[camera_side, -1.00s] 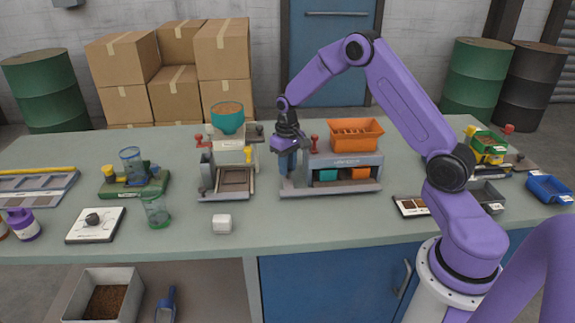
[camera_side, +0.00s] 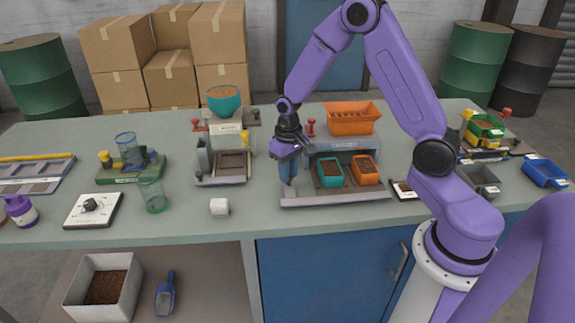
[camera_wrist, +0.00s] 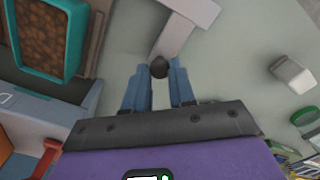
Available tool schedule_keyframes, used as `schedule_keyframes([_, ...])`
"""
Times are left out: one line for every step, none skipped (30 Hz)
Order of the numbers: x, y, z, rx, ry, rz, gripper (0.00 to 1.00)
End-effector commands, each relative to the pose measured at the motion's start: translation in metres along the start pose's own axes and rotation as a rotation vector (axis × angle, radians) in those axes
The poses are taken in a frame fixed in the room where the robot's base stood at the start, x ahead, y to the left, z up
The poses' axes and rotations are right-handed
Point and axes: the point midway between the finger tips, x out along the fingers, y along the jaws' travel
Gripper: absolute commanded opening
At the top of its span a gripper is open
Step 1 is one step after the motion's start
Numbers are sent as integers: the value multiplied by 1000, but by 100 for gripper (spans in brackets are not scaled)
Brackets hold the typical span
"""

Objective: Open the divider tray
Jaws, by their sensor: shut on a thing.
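The divider tray (camera_side: 325,198) is a grey slide-out tray at the base of the grey machine (camera_side: 350,146) under the orange hopper. It stands pulled out toward the front of the bench. A teal bin (camera_side: 329,184) and an orange bin (camera_side: 379,179), both with brown fill, sit in it uncovered. My gripper (camera_side: 288,188) is at the tray's front left with its blue fingers pointing down. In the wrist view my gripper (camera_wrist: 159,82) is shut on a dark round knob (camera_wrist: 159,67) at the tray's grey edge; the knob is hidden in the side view.
An orange hopper (camera_side: 352,118) sits on top of the machine, with a red knob (camera_side: 311,127) beside it. A white cube (camera_side: 219,207) lies to the left on the bench. A grey bin (camera_side: 481,181) stands at right.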

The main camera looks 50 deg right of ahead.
Motion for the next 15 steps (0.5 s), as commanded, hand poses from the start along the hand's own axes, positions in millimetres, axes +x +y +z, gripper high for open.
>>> schedule_keyframes([0, -1, 0, 1, 2, -1, 0])
schedule_keyframes([0, 0, 0, 1, 2, -1, 0])
schedule_keyframes([0, 0, 0, 1, 2, -1, 0])
schedule_keyframes([0, 0, 0, 1, 2, -1, 0])
schedule_keyframes([0, 0, -1, 1, 2, -1, 0])
schedule_keyframes([0, 0, -1, 1, 2, -1, 0])
schedule_keyframes([0, 0, -1, 1, 2, -1, 0])
schedule_keyframes([0, 0, -1, 1, 2, -1, 31])
schedule_keyframes([0, 0, -1, 1, 2, -1, 44])
schedule_keyframes([0, 0, -1, 1, 2, -1, 50])
schedule_keyframes([0, 0, -1, 1, 2, -1, 50])
schedule_keyframes([0, 0, -1, 1, 2, -1, 50])
schedule_keyframes([0, 0, -1, 1, 2, -1, 50])
schedule_keyframes([0, 0, -1, 1, 2, 0, 50])
schedule_keyframes([0, 0, -1, 1, 2, 0, 50])
